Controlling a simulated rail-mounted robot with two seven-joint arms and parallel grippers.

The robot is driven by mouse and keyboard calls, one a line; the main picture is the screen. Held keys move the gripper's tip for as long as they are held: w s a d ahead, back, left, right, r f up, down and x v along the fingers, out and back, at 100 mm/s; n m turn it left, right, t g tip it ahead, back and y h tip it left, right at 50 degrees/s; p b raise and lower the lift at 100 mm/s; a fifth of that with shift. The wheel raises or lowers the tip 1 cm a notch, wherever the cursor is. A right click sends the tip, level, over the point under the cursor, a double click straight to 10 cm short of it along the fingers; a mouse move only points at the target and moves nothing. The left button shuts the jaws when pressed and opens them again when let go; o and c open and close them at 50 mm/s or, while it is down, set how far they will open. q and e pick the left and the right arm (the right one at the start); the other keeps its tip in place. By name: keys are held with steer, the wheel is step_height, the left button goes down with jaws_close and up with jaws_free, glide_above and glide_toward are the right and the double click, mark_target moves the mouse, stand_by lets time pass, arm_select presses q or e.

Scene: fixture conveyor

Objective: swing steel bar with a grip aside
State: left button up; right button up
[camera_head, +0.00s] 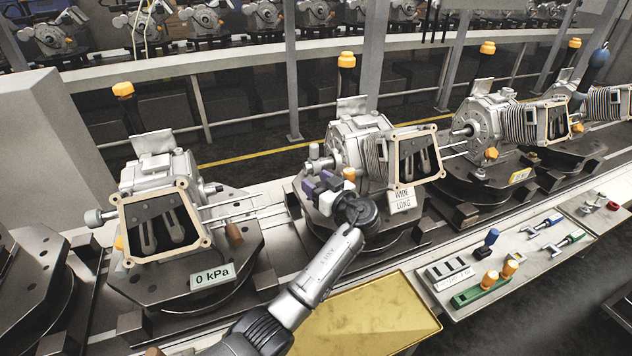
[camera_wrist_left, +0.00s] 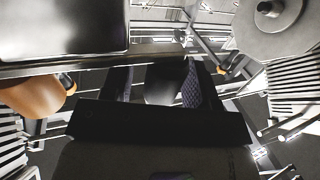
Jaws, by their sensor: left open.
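Thin steel bars (camera_head: 245,207) reach from the left machine unit toward the middle one in the head view. A brown grip (camera_head: 234,232) sits just below them; I cannot tell exactly which bar it belongs to. My left gripper (camera_head: 322,186), with purple fingers, is at the front of the middle unit (camera_head: 362,150), right of that grip and apart from it. In the left wrist view, the gripper (camera_wrist_left: 160,85) has its fingers spread, with a grey rounded shape showing between them. A large brown grip (camera_wrist_left: 35,97) shows at the left there. My right gripper is not in view.
A "0 kPa" plate (camera_head: 212,277) is on the left fixture, and a "WIDE LONG" tag (camera_head: 403,199) hangs at the middle unit. A yellow tray (camera_head: 370,318) lies in front. A tool panel (camera_head: 515,265) is at the right. More units stand along the conveyor.

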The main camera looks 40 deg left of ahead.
arm_select(q)
steer(key=shift+a, duration=0.25)
steer(key=c, duration=0.9)
